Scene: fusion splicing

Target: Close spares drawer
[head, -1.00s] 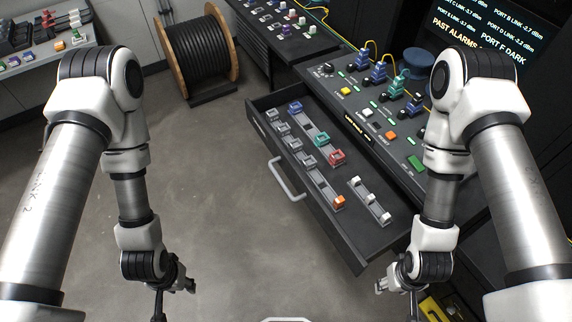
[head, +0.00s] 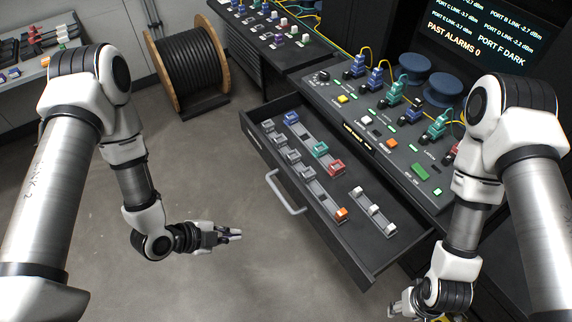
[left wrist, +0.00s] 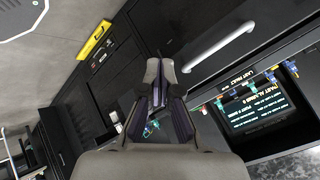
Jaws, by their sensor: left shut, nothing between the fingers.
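The spares drawer (head: 262,148) stands pulled out from the dark console, holding rows of grey clips and a few blue, teal, red and orange ones. Its silver bar handle (head: 286,193) is on the front face, and a silver bar handle also shows in the left wrist view (left wrist: 218,47). My left gripper (head: 236,233) is shut and empty, left of and below the handle, apart from it. Its closed fingers also show in the left wrist view (left wrist: 160,85). My right gripper (head: 398,306) is low near the bottom edge, beyond the drawer's near corner; its fingers are too unclear to judge.
The console (head: 352,108) with plugged connectors and buttons stands behind the drawer, under a dark screen (head: 485,40). A cable spool (head: 190,70) stands at the back. Open grey floor (head: 190,190) lies left of the drawer. A yellow object (left wrist: 94,40) shows in the left wrist view.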

